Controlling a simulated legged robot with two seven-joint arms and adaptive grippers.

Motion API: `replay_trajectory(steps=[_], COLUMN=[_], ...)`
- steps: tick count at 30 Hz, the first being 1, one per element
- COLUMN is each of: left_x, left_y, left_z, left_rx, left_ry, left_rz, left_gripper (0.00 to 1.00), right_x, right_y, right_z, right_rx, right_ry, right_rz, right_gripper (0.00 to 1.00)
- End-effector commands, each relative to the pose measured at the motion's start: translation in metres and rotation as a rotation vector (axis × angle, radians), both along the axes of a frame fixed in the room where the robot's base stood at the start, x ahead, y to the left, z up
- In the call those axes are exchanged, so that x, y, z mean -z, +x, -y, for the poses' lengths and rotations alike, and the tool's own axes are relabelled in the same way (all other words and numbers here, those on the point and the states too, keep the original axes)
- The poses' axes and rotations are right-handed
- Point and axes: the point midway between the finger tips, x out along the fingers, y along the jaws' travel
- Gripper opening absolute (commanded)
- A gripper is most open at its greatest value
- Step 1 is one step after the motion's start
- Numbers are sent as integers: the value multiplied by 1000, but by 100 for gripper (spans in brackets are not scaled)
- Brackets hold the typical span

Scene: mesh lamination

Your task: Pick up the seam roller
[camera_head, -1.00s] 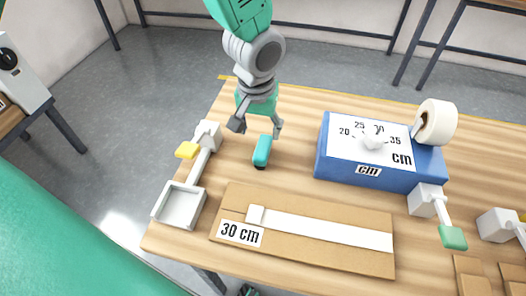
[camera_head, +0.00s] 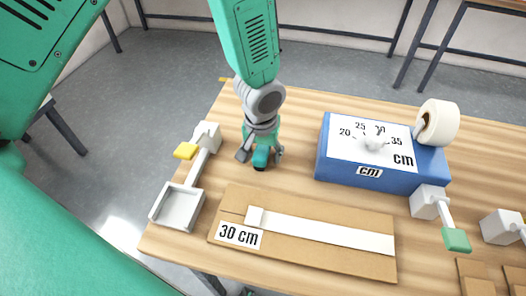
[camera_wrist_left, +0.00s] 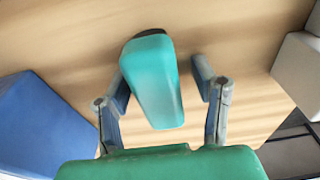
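The seam roller (camera_head: 261,162) is a small teal handle with a dark end, lying on the wooden table. In the left wrist view the seam roller (camera_wrist_left: 155,82) lies between the two fingers. My left gripper (camera_head: 261,154) is directly over it and hides part of it in the head view. In the left wrist view my left gripper (camera_wrist_left: 161,78) is open. The left finger is close to the handle, and a clear gap shows on the right side; I cannot tell whether the left one touches. My right gripper is not in view.
A blue box (camera_head: 365,170) with a cm dial and a white tape roll (camera_head: 438,122) stands to the right. A board (camera_head: 310,255) marked 30 cm lies in front. A grey tray (camera_head: 178,208) with a yellow-tabbed arm sits at left. Bare wood lies between the roller and blue box.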

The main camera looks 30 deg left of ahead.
Motion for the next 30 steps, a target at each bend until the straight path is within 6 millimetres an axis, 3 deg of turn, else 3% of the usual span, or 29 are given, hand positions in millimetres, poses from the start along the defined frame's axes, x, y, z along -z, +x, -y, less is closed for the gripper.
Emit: replay_trajectory(steps=[1, 4, 16, 30], left_x=[0, 0, -8, -91], left_y=[0, 0, 1, 1], left_z=[0, 0, 0, 0], left_rx=[0, 0, -1, -1], left_ry=[0, 0, -1, -1], left_rz=[0, -1, 1, 2], left_gripper=[36, 1, 0, 0], right_x=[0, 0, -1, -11], right_y=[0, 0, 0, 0], right_z=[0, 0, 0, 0], right_rx=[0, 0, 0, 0], right_ry=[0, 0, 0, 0], right_rz=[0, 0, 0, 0], right_gripper=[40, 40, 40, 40])
